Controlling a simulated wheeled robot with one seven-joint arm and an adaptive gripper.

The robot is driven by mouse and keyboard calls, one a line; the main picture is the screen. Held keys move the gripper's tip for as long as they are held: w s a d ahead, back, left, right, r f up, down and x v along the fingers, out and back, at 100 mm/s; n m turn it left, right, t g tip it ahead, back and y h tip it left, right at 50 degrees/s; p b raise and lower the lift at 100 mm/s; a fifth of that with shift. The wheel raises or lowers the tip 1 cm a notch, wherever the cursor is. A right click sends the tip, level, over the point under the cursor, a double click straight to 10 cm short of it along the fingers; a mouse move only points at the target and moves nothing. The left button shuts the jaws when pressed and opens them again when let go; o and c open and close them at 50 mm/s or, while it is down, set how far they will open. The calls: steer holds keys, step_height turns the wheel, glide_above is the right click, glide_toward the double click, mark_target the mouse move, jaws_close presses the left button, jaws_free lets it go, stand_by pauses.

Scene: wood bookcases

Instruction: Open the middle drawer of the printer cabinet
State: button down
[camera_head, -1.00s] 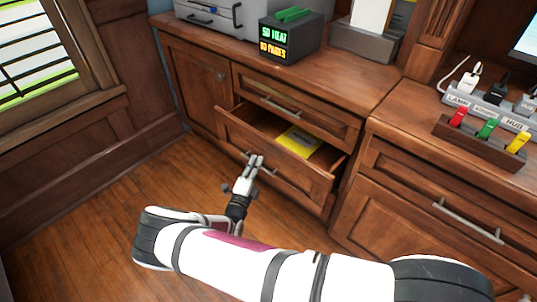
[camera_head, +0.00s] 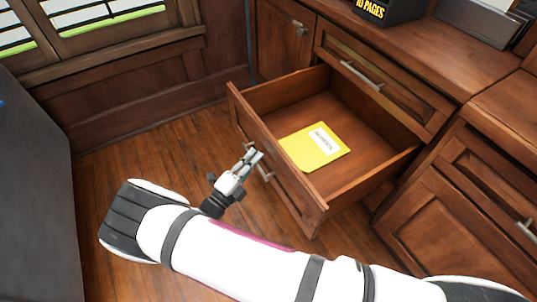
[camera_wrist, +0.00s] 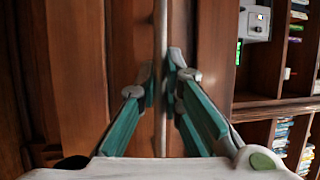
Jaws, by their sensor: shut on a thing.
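The middle drawer (camera_head: 285,165) of the wooden printer cabinet (camera_head: 385,65) stands well out, below a shut top drawer (camera_head: 375,85). A yellow folder (camera_head: 310,150) with a white label lies inside it. My gripper (camera_head: 252,160) is at the drawer's front, shut on its metal bar handle (camera_head: 265,172). In the wrist view the handle (camera_wrist: 160,80) runs upright between the two fingers (camera_wrist: 163,85), with the wooden drawer front behind it.
Another wooden cabinet (camera_head: 450,190) stands at the right. A dark grey block (camera_head: 35,200) fills the left edge. Wood floor (camera_head: 130,150) is clear left of the drawer.

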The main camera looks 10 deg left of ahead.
steer(key=shift+s+a, duration=0.6)
steer(key=shift+a, duration=0.2)
steer(key=c, duration=2)
jaws_free()
steer(key=v, duration=1.2)
